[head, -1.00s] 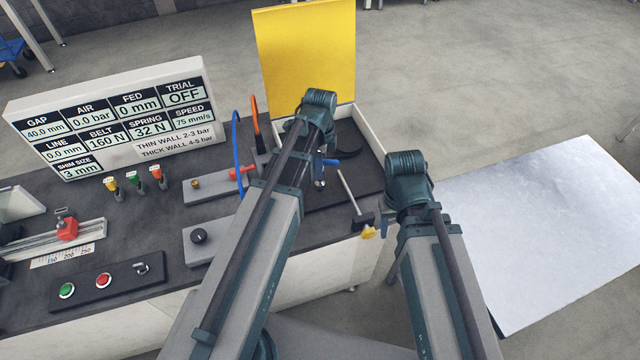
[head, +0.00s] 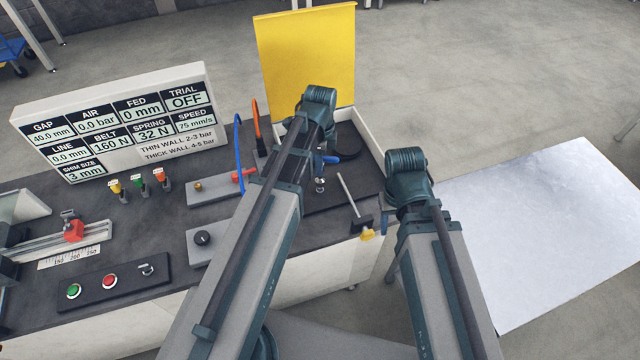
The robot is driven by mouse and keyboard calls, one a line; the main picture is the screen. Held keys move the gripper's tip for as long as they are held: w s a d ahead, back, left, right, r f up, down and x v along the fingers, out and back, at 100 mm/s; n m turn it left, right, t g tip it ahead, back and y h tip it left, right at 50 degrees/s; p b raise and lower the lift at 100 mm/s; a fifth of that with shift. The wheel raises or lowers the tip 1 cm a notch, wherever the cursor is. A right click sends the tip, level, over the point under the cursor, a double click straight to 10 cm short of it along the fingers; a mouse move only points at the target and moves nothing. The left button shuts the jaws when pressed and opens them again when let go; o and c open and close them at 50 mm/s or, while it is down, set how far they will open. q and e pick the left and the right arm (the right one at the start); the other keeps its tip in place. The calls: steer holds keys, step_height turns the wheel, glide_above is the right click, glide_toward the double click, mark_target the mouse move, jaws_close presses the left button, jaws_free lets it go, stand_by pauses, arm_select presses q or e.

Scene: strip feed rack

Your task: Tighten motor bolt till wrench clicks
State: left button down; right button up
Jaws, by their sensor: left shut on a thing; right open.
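My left arm reaches over the open box at the back right of the bench. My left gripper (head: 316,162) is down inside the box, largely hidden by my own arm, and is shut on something. A small silver bolt-like part (head: 320,185) shows just in front of the gripper. I cannot make out the motor bolt for certain. My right gripper (head: 386,224) is open and empty by the box's right front corner, mostly hidden by its own arm.
A thin rod (head: 348,194) with a dark block and yellow knob (head: 367,235) is close to my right gripper. A raised yellow lid (head: 306,60) stands behind the box. A display panel (head: 118,125) reads TRIAL OFF.

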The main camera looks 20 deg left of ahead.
arm_select(q)
steer(key=shift+r+p, duration=1)
steer(key=shift+r, duration=0.15)
steer(key=c, duration=1.3)
jaws_free()
jaws_close()
steer(key=n, duration=0.3)
steer(key=r+n+p, duration=0.1)
steer(key=n, duration=0.2)
steer(key=shift+r, duration=0.1)
steer(key=n, duration=0.4)
steer(key=n+p, duration=0.1)
steer(key=n, duration=0.1)
steer(key=shift+r, duration=0.4)
